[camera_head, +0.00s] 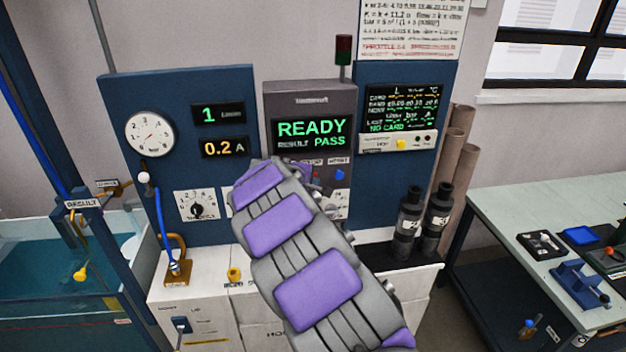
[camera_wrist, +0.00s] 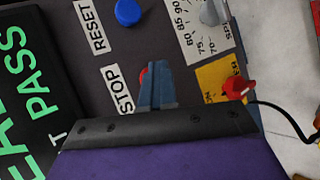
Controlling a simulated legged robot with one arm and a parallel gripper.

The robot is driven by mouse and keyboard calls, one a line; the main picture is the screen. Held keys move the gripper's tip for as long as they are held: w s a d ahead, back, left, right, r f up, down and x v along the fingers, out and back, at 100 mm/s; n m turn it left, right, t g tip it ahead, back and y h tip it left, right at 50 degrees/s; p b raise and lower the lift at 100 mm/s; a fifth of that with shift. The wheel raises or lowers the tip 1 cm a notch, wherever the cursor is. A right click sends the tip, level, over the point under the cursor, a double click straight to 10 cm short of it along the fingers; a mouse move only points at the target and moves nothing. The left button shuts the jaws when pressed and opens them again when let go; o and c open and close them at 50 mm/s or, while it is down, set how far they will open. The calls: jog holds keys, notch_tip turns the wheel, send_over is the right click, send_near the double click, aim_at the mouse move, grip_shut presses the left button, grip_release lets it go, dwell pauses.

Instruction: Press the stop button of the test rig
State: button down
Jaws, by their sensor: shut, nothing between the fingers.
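The test rig's grey panel (camera_head: 350,95) stands at the centre of the head view, its screen (camera_head: 312,133) reading READY and RESULT PASS. In the wrist view the red stop button (camera_wrist: 143,74) shows only as a sliver beside the STOP label (camera_wrist: 118,90); my gripper hides the rest. My gripper (camera_wrist: 155,66) is shut and empty, its blue-grey fingertips in front of the button. I cannot tell whether they touch it. In the head view my purple and grey arm covers much of the panel's lower part.
The blue reset button (camera_wrist: 127,12) sits close to the stop button; it also shows in the head view (camera_head: 339,174). A red plug (camera_wrist: 238,88) with a black cable is to the right in the wrist view. Dark cylinders (camera_head: 408,222) and a workbench (camera_head: 545,200) stand further right.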

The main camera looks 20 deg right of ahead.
jog(key=shift+w+r, duration=0.2)
jog(key=shift+r, duration=0.25)
dwell(0.4)
jog(key=shift+s+a+f, duration=0.1)
jog(key=s, duration=0.2)
jog(key=s+a+b, duration=0.1)
jog(key=s, duration=0.2)
jog(key=shift+s+a+f+b, duration=0.25)
jog(key=shift+s+b, duration=0.05)
jog(key=shift+b, duration=0.05)
jog(key=shift+d, duration=0.2)
dwell(0.4)
